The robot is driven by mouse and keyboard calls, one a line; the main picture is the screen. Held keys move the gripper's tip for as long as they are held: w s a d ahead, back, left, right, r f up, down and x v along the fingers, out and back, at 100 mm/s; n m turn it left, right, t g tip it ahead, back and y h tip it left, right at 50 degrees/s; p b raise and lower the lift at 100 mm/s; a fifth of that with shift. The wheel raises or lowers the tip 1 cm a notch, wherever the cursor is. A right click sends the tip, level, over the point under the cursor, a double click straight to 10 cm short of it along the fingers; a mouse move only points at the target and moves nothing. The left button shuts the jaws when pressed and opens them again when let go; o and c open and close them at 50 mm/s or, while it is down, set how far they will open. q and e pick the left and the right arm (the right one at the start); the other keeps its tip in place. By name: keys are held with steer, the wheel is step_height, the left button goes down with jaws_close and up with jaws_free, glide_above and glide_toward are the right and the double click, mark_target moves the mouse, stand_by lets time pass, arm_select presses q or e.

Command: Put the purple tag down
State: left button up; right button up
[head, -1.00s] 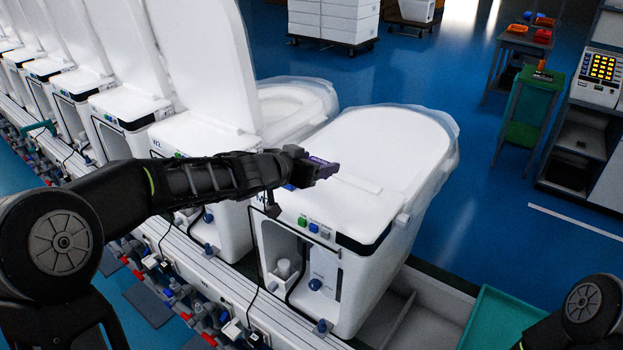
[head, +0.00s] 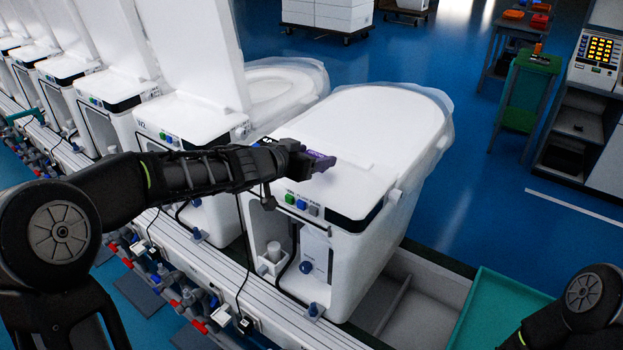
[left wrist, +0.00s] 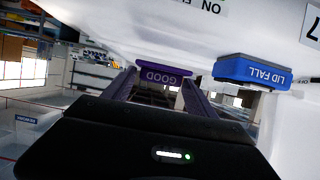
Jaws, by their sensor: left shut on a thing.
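My left gripper (head: 302,161) is shut on the purple tag (head: 321,162) and holds it by the front top edge of the nearest white toilet (head: 362,135). In the left wrist view the tag (left wrist: 163,74) reads "GOOD" upside down between the fingers (left wrist: 162,86), close to the toilet's white surface. I cannot tell whether the tag touches it. A blue block marked "LID FALL" (left wrist: 253,71) sits beside it on the right. My right gripper is out of view; only part of the right arm shows at the lower right.
Green, blue and grey buttons (head: 301,204) are on the toilet's front panel. More toilets with raised lids (head: 205,50) stand in a row to the left. A teal tray (head: 500,312) lies at the lower right. Blue floor is open beyond the toilet.

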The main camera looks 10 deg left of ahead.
arm_select(q)
steer(key=shift+r, duration=0.1)
step_height(320, 180, down, 4)
steer(key=b, duration=0.3)
steer(key=shift+r, duration=0.1)
steer(key=shift+f, duration=0.2)
steer(key=o, duration=1.5)
steer(key=shift+c, duration=0.2)
steer(key=shift+r, duration=0.1)
